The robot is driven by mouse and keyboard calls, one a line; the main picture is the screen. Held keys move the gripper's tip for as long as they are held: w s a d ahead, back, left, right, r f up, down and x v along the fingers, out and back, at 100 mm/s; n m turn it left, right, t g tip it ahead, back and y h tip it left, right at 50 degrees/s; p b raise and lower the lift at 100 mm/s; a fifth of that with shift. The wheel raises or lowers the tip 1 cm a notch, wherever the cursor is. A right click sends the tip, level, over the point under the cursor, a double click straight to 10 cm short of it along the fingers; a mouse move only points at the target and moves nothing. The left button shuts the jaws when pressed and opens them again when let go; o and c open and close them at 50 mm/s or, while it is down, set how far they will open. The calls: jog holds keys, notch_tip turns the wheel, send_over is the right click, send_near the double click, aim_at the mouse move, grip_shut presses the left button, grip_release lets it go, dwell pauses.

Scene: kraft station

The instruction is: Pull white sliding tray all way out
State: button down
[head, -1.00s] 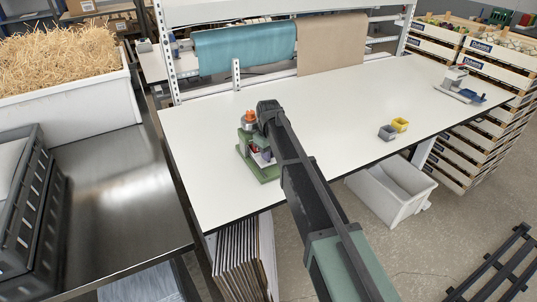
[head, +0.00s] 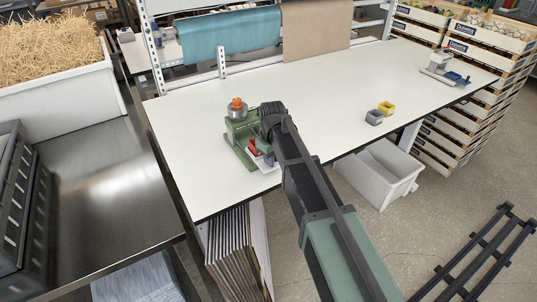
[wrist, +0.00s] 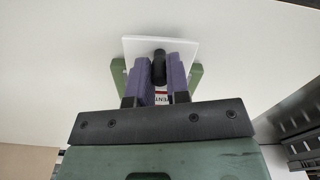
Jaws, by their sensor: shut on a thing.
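The green press-like machine (head: 234,125) with an orange top stands on the white table, left of my gripper. In the wrist view its green base (wrist: 196,76) shows at both sides of the white sliding tray (wrist: 131,45). The tray is a flat white plate with a black knob (wrist: 159,66) standing on it. My gripper (wrist: 160,72) has its two purple fingers shut on the knob, one on each side. In the head view the tray (head: 269,165) shows small below my wrist, stretched out from the machine; my arm hides part of it.
Another small device (head: 445,70) stands at the far right end. The table (head: 330,95) is clear between. A red part (head: 253,147) shows on the machine.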

jog(key=c, duration=1.1)
grip_release()
jog(key=shift+s+d, duration=0.15)
jog(key=shift+s, duration=0.1)
jog(key=shift+w, duration=0.1)
notch_tip(320, 180, up, 11)
jog(key=p, duration=1)
jog(key=shift+p, duration=0.4)
jog(key=shift+f, duration=0.1)
